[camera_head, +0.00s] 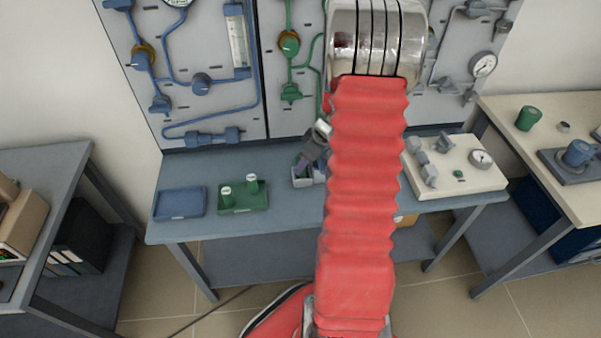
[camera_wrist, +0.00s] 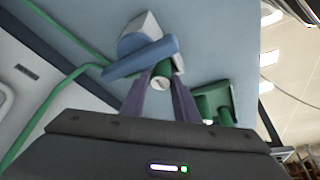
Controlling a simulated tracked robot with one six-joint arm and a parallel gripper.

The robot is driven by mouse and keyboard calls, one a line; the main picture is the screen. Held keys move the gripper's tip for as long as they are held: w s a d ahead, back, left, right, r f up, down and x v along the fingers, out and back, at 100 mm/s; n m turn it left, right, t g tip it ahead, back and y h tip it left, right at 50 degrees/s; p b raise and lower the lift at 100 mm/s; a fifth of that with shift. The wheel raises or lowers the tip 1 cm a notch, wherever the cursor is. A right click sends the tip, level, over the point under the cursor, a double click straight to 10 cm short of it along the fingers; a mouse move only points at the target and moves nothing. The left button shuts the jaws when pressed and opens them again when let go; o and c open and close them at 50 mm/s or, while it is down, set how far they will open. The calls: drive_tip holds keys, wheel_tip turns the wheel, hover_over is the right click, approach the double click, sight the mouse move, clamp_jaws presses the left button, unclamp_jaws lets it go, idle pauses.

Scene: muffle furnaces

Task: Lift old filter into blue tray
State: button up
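The blue tray (camera_head: 179,203) lies empty at the left end of the grey-blue bench. My gripper (camera_head: 306,163) is low over a small pale holder (camera_head: 308,179) near the bench's middle. In the wrist view my gripper's fingers (camera_wrist: 160,92) are apart, with a small green filter with a pale round end (camera_wrist: 158,85) between the tips. I cannot tell whether the fingers press on it. A blue lever-like part (camera_wrist: 140,57) and a pale housing (camera_wrist: 138,33) are just beyond it. In the head view, my arm and gripper partly hide this spot.
A green tray (camera_head: 262,198) with two green, white-topped cylinders (camera_head: 226,196) stands between the blue tray and the holder. A white panel with a gauge (camera_head: 457,167) sits at right. Pipe panels (camera_head: 215,110) rise behind the bench.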

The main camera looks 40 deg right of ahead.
drive_tip(key=c, duration=0.6)
wheel_tip(320, 180, up, 10)
idle(0.5)
idle(0.4)
